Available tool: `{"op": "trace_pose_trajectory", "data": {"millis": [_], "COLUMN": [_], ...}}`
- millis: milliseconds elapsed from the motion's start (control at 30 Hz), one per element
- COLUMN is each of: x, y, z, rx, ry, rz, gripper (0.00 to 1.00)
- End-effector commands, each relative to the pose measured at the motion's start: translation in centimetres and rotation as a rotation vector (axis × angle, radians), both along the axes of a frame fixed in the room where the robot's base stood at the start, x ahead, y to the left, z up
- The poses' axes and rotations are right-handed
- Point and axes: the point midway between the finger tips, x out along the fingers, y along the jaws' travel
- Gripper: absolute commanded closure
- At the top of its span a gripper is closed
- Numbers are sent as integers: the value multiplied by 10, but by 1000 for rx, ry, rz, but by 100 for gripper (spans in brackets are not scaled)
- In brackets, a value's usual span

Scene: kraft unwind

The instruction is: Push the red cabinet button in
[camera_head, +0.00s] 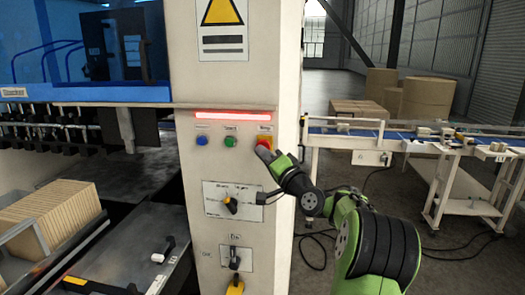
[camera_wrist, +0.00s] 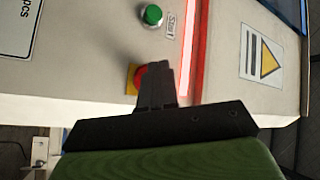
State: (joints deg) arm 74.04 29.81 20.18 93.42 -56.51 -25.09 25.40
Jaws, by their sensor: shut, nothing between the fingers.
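The red button (camera_head: 264,142) sits on a yellow plate at the right end of the button row on the white cabinet (camera_head: 240,70). In the wrist view the red button (camera_wrist: 140,77) shows beside my fingertips, partly hidden behind them. My gripper (camera_head: 262,151) is shut and empty, with its tip at the button's lower edge in the head view. The tips (camera_wrist: 158,68) overlap the button's edge in the wrist view. I cannot tell whether they touch it or whether the button is pressed in.
A green button (camera_head: 230,141) and a blue button (camera_head: 202,139) are left of the red one. A glowing red light strip (camera_head: 232,115) runs above. A rotary switch (camera_head: 231,204) is below. A conveyor (camera_head: 350,135) and cardboard boxes (camera_head: 429,97) stand to the right.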

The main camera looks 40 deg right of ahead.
Motion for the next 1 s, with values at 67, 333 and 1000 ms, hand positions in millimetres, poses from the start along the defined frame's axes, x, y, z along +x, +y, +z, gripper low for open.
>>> {"op": "trace_pose_trajectory", "data": {"millis": [67,333,1000], "x": [-3,-6,-37], "y": [4,8,48], "z": [-4,-2,-4], "rx": [-2,-1,-1], "ry": [0,0,0], "rz": [-1,0,0], "gripper": [100,100,100]}}
